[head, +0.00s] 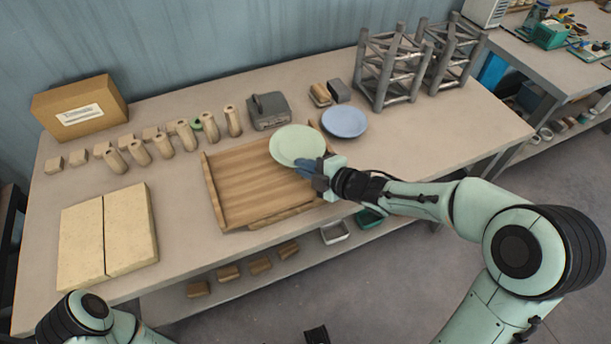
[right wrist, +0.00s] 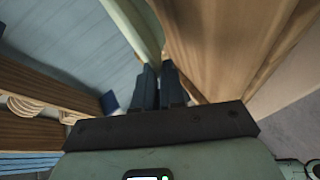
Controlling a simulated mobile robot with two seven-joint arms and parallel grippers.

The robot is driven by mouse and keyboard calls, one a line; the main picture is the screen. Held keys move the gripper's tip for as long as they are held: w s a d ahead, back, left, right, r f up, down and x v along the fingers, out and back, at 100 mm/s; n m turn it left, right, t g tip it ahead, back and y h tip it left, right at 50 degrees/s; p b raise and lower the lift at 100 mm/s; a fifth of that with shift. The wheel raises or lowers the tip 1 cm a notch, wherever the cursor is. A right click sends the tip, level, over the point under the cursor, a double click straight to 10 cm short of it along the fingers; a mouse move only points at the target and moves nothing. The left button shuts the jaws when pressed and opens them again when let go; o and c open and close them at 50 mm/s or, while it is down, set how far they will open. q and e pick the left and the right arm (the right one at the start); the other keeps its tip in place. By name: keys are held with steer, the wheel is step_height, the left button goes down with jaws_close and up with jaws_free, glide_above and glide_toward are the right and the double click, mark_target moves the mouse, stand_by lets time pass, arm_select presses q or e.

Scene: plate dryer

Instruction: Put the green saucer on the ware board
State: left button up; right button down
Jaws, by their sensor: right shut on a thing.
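The green saucer (head: 296,143) is pale green and appears over the back right part of the ware board (head: 245,190), a wooden tray with raised edges. My right gripper (head: 308,168) is shut on the saucer's near rim. In the right wrist view, the two dark fingers (right wrist: 159,85) meet at the pale green saucer (right wrist: 138,28), seen as a narrow strip, with brown wood (right wrist: 220,45) beside it. I cannot tell whether the saucer touches the board.
A blue saucer (head: 344,122) lies right of the board. Behind stand a grey box (head: 269,110) and several tan cylinders (head: 208,126). Grey metal frames (head: 395,70) stand at the back right. Tan slabs (head: 106,238) lie at left. The table's right part is clear.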

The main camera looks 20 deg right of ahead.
mark_target(306, 183)
steer(key=shift+f, duration=1.4)
steer(key=shift+b, duration=0.3)
steer(key=c, duration=1.2)
jaws_free()
steer(key=shift+f, duration=0.1)
steer(key=shift+s+d+r, duration=0.2)
steer(key=shift+s, duration=0.05)
steer(key=p+v, duration=0.1)
steer(key=v, duration=1)
steer(key=shift+s+p, duration=0.2)
steer(key=shift+p, duration=0.2)
steer(key=shift+r, duration=0.15)
